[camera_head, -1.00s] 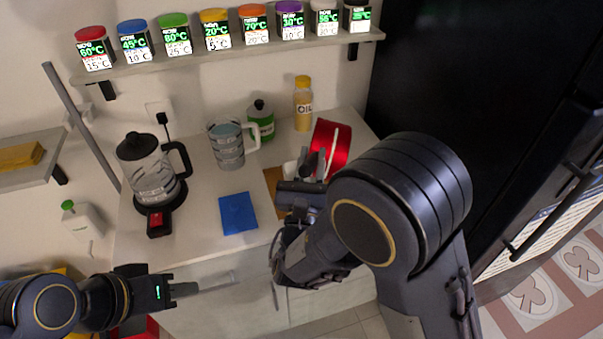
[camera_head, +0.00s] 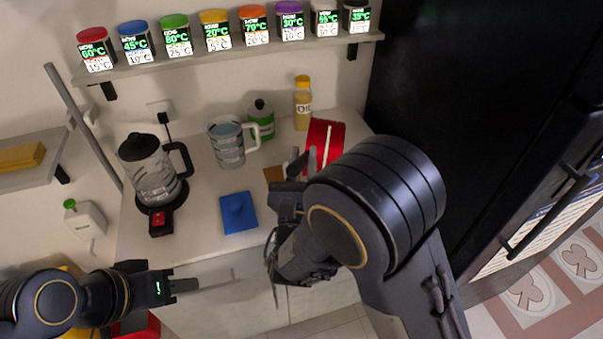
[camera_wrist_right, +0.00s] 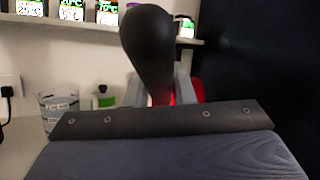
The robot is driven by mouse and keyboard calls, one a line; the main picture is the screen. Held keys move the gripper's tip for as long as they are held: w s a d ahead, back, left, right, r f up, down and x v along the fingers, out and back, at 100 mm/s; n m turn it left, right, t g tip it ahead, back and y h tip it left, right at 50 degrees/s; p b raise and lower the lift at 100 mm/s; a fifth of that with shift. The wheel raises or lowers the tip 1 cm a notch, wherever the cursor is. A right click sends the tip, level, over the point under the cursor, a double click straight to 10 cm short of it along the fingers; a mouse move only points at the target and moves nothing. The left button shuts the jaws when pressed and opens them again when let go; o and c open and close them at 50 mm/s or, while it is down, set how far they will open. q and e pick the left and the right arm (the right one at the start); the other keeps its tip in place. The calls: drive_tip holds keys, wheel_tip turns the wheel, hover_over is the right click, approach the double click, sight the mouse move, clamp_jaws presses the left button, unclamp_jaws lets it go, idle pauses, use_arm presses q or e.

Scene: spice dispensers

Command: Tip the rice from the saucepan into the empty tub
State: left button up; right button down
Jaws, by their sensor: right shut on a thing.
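The red saucepan (camera_head: 322,138) is at the right end of the counter, partly hidden behind my right arm. Its dark handle (camera_wrist_right: 148,45) stands up between the grey fingers of my right gripper (camera_wrist_right: 160,92), which is shut on it. In the wrist view a bit of the red pan (camera_wrist_right: 197,91) shows behind the fingers. The pan looks tilted; its inside and the rice are hidden. I cannot make out the empty tub for sure. My left gripper (camera_head: 186,286) is low at the left, in front of the counter, away from the pan; its opening is unclear.
A blue square item (camera_head: 238,213) lies at the counter's front. A kettle (camera_head: 150,170), a measuring jug (camera_head: 227,145), a green-labelled container (camera_head: 261,120) and an oil bottle (camera_head: 302,103) stand behind. Several spice dispensers line the shelf (camera_head: 235,50). A dark fridge (camera_head: 450,90) borders the right.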

drive_tip(key=shift+w+a+r+n+y+p, duration=0.1)
drive_tip(key=shift+w+a+n+y+p, duration=0.1)
drive_tip(key=shift+a+n+y+p, duration=1.05)
idle(0.5)
drive_tip(key=shift+w+a+f+n+p, duration=0.1)
drive_tip(key=shift+a+n+p, duration=0.25)
drive_tip(key=shift+a+n, duration=0.4)
drive_tip(key=shift+w+a+f+n+p, duration=0.1)
drive_tip(key=shift+a+n+p, duration=0.2)
drive_tip(key=shift+a+n, duration=0.4)
drive_tip(key=shift+w+a+f+n+g+y+p, duration=0.15)
drive_tip(key=shift+a+f+n+y+p, duration=0.15)
drive_tip(key=shift+a+n, duration=0.3)
drive_tip(key=shift+a+f+n+g+y+p, duration=0.15)
drive_tip(key=shift+a+n+y+p, duration=0.2)
drive_tip(key=shift+n, duration=0.4)
drive_tip(key=shift+w+a+f+n+g+y+p, duration=0.1)
drive_tip(key=shift+a+f+n+y+p, duration=0.15)
drive_tip(key=shift+a+n, duration=0.4)
drive_tip(key=shift+d, duration=0.1)
